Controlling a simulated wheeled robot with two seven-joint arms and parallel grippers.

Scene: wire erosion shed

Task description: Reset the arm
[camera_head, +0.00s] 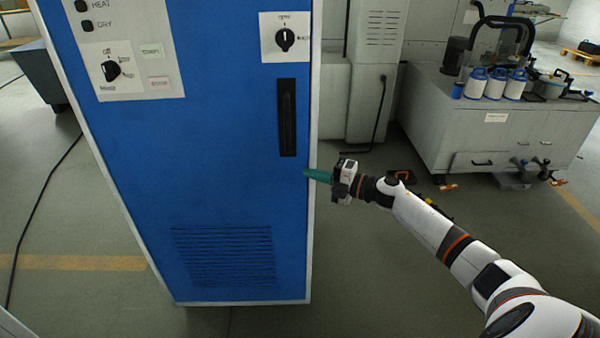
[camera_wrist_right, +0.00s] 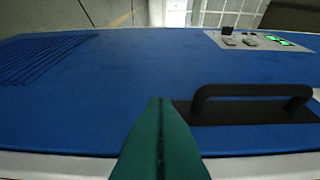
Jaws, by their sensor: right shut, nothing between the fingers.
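My right arm reaches in from the lower right in the head view. Its green-fingered right gripper (camera_head: 318,175) is shut and empty, at the right edge of the blue cabinet (camera_head: 220,190), a little below and right of the black door handle (camera_head: 287,117). In the right wrist view the shut green fingers (camera_wrist_right: 160,145) point at the blue front, beside the black handle (camera_wrist_right: 250,92) and apart from it as far as I can see. Whether the fingertips touch the cabinet I cannot tell. My left gripper is not in view.
The cabinet bears a rotary switch (camera_head: 285,38) above the handle and a knob panel (camera_head: 125,70) at upper left. A grey workbench (camera_head: 490,125) with several white-and-blue containers stands at the right back. A black cable (camera_head: 38,205) lies on the left floor.

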